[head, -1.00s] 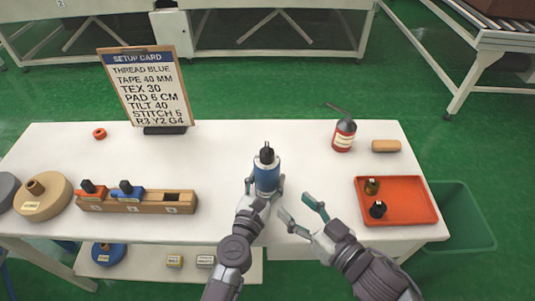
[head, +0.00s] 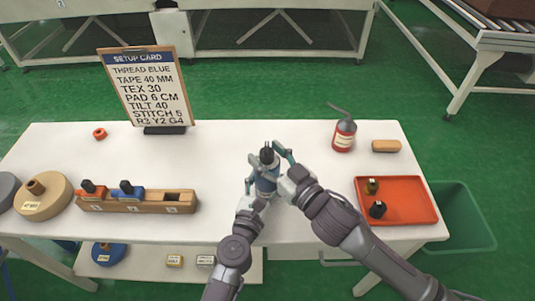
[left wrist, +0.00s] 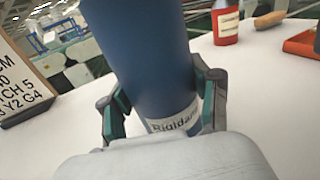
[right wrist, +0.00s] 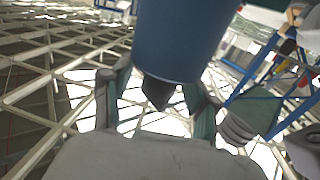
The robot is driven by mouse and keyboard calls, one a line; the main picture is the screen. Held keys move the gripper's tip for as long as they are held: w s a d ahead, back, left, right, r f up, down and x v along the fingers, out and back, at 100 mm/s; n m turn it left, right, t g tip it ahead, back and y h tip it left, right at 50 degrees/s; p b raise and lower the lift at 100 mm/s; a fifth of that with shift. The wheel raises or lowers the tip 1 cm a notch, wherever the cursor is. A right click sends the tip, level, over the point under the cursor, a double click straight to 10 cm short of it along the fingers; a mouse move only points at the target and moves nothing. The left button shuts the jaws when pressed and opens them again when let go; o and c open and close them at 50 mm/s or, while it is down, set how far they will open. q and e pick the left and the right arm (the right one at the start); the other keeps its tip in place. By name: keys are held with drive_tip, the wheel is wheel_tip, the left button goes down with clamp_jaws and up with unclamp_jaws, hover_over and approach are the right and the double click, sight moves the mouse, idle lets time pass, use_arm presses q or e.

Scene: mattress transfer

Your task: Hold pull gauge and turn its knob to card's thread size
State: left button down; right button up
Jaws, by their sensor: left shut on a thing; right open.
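The left wrist view shows the blue body (left wrist: 150,60) between both fingers, with a partly hidden white label. My right gripper (head: 270,158) is open, its fingers on either side of the knob. In the right wrist view the dark knob (right wrist: 158,92) lies between the fingers; contact cannot be told. The setup card (head: 147,88) stands at the back left and reads TEX 30.
A wooden block (head: 135,207) with red and blue pieces stands left. A small orange ring (head: 99,133) lies left. The middle back is clear.

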use_arm(q)
drive_tip(key=shift+r, duration=0.1)
use_arm(e)
drive_tip(key=shift+w, duration=0.1)
clamp_jaws()
drive_tip(key=shift+y, duration=0.3)
drive_tip(key=n+g+y, duration=0.3)
drive_tip(key=shift+n+g, duration=0.3)
drive_tip(key=shift+g, duration=0.1)
drive_tip(key=n+g+y, duration=0.1)
drive_tip(key=g, duration=0.1)
drive_tip(key=n+g+y, duration=0.1)
drive_tip(key=n+g, duration=0.1)
drive_tip(key=g, duration=0.1)
drive_tip(key=shift+w+r+y, duration=0.1)
drive_tip(key=shift+w+y, duration=0.1)
drive_tip(key=shift+y, duration=0.1)
drive_tip(key=n+g, duration=0.2)
drive_tip(key=g, duration=0.1)
drive_tip(key=n+g, duration=0.2)
drive_tip(key=g, duration=0.1)
drive_tip(key=shift+n+g+y, duration=0.3)
drive_tip(key=shift+y, duration=0.1)
drive_tip(key=shift+n+g+h, duration=0.3)
drive_tip(key=shift+n+g, duration=0.9)
drive_tip(key=shift+g, duration=1)
